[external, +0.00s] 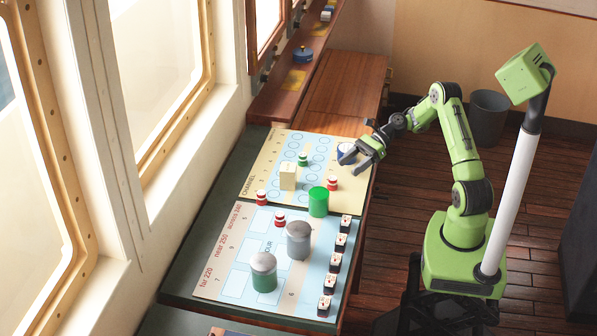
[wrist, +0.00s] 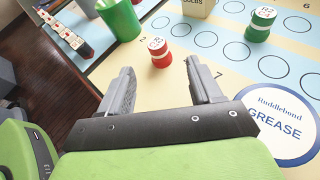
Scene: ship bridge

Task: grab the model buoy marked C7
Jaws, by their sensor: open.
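Several model buoys stand on a chart board marked with circles. In the wrist view a red and white buoy (wrist: 159,53) stands beyond and between my fingertips, apart from them. Its top mark is too small to read for sure. A green and white buoy (wrist: 261,25) stands farther right. In the external view these are the red buoy (external: 332,183) near my gripper and the green buoy (external: 303,159). Two more red buoys stand at left (external: 262,197) and on the lower board (external: 280,219). My gripper (external: 349,161), also in the wrist view (wrist: 159,67), is open and empty.
A grease tin (wrist: 276,130) sits right of my gripper. A green cup (external: 318,202) and a cream box (external: 288,175) stand near the red buoy. Two grey-topped tins (external: 298,240) (external: 263,272) and a row of small blocks (external: 336,261) occupy the lower board.

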